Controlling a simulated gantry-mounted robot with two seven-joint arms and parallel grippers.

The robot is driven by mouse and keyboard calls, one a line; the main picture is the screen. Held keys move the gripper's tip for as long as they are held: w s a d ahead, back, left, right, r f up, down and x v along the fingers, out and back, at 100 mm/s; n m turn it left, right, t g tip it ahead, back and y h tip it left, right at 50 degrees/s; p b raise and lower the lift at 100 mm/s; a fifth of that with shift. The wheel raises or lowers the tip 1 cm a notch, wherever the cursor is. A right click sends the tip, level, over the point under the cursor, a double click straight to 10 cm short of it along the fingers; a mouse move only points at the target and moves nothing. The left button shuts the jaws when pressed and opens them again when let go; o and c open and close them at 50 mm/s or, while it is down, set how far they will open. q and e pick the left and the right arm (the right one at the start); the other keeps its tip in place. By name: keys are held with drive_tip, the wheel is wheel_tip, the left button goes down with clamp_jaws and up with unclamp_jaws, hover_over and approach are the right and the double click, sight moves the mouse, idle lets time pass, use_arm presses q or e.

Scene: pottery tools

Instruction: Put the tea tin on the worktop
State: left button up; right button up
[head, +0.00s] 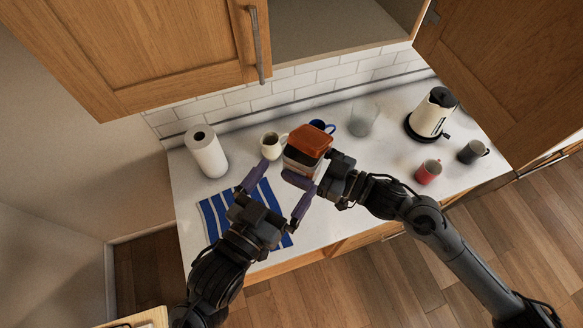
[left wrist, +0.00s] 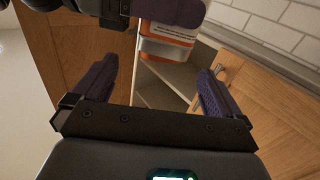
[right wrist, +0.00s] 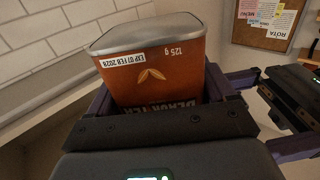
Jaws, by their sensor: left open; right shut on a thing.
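The tea tin (head: 309,141) is orange with pale metal showing. My right gripper (head: 303,172) is shut on it and holds it over the middle of the worktop (head: 335,220). The right wrist view shows the tin (right wrist: 155,70) close up between the fingers, with a date label, "125 g" and a leaf mark. The left wrist view shows part of the tin (left wrist: 168,45) beyond my left fingers. My left gripper (head: 284,180) is open and empty, just left of and below the tin, over the striped cloth side. The tin's contact with the worktop cannot be seen.
A paper towel roll (head: 206,152), pale mug (head: 270,146), blue mug (head: 322,126) and glass container (head: 362,119) stand behind. A kettle (head: 433,112), red mug (head: 428,171) and dark mug (head: 472,151) are right. A striped cloth (head: 216,214) lies left. Cupboard doors hang above.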

sight(317, 164)
drive_tip(key=shift+d+g, duration=0.15)
drive_tip(key=shift+g, duration=0.15)
drive_tip(key=shift+d+n+g+y, duration=0.2)
drive_tip(key=shift+n+g+y, duration=0.1)
drive_tip(key=shift+n, duration=0.2)
drive_tip(key=n+g, duration=0.1)
drive_tip(key=d+n+g, duration=0.1)
drive_tip(key=g, duration=0.1)
drive_tip(key=d+n+g+y, duration=0.1)
drive_tip(key=shift+s+g, duration=0.4)
drive_tip(key=shift+s+d+n+g, duration=0.1)
drive_tip(key=shift+d+n+g, duration=0.2)
drive_tip(key=shift+g, duration=0.2)
use_arm(q)
drive_tip(key=d+n+y, duration=0.1)
drive_tip(key=d+y, duration=0.1)
drive_tip(key=d+n+t+y, duration=0.1)
drive_tip(key=y, duration=0.1)
drive_tip(key=d+n+t+y, duration=0.1)
drive_tip(key=d+y, duration=0.1)
drive_tip(key=shift+w+d+f+n, duration=0.2)
drive_tip(key=shift+w+d+n, duration=0.05)
drive_tip(key=shift+d+n, duration=0.15)
drive_tip(key=shift+w+d+y, duration=0.1)
drive_tip(key=shift+w+y, duration=0.15)
drive_tip(key=shift+y, duration=0.05)
drive_tip(key=shift+w+d, duration=0.15)
drive_tip(key=shift+w, duration=0.9)
drive_tip(key=shift+w+d, duration=0.15)
drive_tip(key=shift+w, duration=0.85)
